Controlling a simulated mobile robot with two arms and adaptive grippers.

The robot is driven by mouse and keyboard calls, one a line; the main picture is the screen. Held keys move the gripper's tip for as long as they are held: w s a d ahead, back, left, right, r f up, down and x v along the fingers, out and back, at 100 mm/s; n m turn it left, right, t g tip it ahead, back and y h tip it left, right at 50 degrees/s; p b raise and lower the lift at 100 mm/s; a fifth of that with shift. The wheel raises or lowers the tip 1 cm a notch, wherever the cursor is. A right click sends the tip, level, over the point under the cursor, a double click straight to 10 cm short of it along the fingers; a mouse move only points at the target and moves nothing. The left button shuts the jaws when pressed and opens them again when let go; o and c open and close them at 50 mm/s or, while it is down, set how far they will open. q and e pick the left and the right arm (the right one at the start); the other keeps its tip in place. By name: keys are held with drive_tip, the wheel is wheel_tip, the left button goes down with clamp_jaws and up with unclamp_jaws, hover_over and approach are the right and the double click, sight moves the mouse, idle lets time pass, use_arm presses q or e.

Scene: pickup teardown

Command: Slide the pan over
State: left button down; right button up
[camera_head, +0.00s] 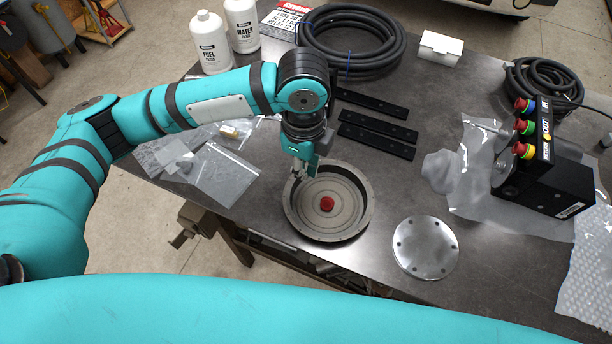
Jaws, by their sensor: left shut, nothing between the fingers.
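The pan (359,222) is a round, shallow grey metal dish on the dark metal table, close to its front edge. A small red round piece (327,204) sits in the middle of its floor. My left arm reaches in from the left, and its gripper (296,172) points down at the pan's back left rim. The gripper is shut with nothing in it. Its fingertips are small in the picture, and I cannot tell if they touch the rim. My right gripper is not in view.
A round metal plate with holes (426,247) lies right of the pan. Black bars (377,141) lie behind it, with coiled hose (350,42) farther back. Clear bags (212,172) lie left. A black box with coloured buttons (545,180) stands right on plastic wrap. White bottles (210,42) stand back left.

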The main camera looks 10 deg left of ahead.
sight(304, 198)
use_arm(q)
drive_tip(key=f, duration=0.2)
drive_tip(key=f+p, duration=0.1)
drive_tip(key=f, duration=0.1)
drive_tip(key=shift+s, duration=0.2)
wheel_tip(304, 198, down, 5)
drive_tip(key=shift+w+r+p, duration=0.1)
drive_tip(key=shift+p, duration=0.3)
drive_tip(key=shift+f, duration=0.5)
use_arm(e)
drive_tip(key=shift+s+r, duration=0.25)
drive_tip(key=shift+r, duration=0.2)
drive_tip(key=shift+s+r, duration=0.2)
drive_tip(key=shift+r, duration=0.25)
